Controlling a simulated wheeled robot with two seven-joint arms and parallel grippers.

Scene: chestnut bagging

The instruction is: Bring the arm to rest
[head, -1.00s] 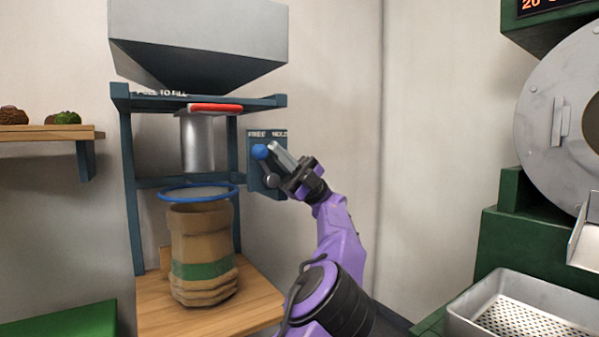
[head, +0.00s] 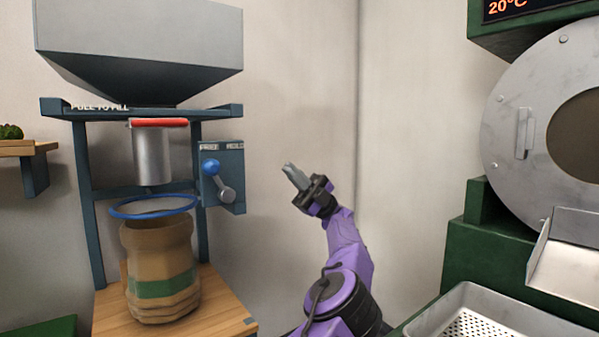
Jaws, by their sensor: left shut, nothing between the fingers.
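My left gripper (head: 289,170) is shut and empty, on the purple arm that rises from the bottom middle. It is held up in the air in front of the bare wall, pointing up and left. It is to the right of the lever with the blue knob (head: 210,165) on the blue-grey box, with a clear gap between them. My right gripper is not in view.
At right are a grey round door (head: 510,175) and a perforated tray (head: 440,318).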

